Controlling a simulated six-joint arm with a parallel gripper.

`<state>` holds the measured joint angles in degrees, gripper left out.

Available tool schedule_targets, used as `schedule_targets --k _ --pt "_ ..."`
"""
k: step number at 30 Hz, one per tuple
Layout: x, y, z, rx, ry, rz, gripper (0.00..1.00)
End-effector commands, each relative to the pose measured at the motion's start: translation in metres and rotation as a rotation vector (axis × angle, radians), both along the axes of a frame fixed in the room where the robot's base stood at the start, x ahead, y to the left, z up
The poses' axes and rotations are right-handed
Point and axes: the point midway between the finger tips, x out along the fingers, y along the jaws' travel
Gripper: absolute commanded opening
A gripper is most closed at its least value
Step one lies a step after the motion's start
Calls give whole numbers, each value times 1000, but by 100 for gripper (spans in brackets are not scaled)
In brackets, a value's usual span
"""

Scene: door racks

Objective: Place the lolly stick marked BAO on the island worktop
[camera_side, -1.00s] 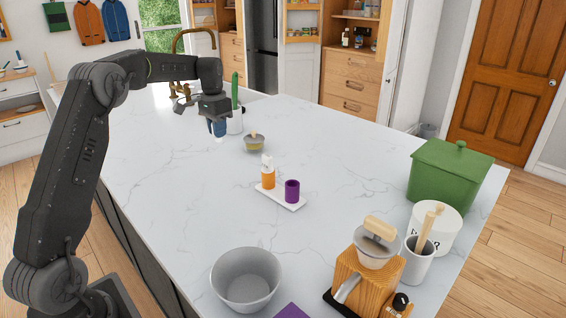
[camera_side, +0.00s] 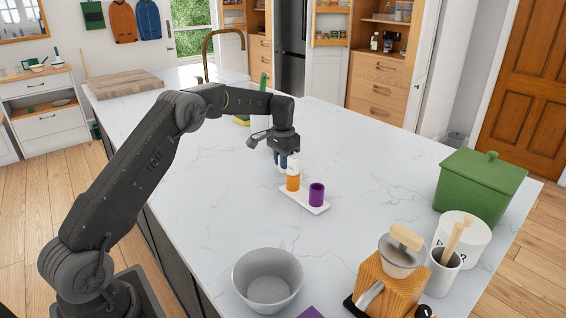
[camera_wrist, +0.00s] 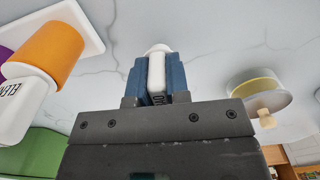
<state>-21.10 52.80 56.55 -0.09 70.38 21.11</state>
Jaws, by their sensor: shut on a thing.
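My gripper (camera_side: 283,163), with blue fingers, hangs over the island worktop (camera_side: 220,200), just behind and above a white tray (camera_side: 302,203). In the wrist view its fingers (camera_wrist: 157,78) are shut on a white stick (camera_wrist: 156,72). An orange cylinder (camera_side: 292,182) with a white stick (camera_wrist: 22,103) lettered "ELEN" stands on the tray, close to the gripper. A purple cylinder (camera_side: 316,195) stands beside it on the tray.
A small round pot (camera_wrist: 262,90) with a yellow band and wooden knob shows in the wrist view. A grey bowl (camera_side: 267,280), wooden block (camera_side: 385,285), utensil pot (camera_side: 443,270) and green bin (camera_side: 480,187) stand nearer and to the right. Worktop left of the tray is clear.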

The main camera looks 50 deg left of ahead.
Motion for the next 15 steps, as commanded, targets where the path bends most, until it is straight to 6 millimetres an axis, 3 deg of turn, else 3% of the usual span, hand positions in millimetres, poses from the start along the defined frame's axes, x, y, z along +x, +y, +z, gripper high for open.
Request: schedule_targets --k 12,13,15 --pt "0 0 -9 1 -1 0 0" --pt "0 0 -9 1 -1 0 17" --pt "0 0 -9 1 -1 0 24"
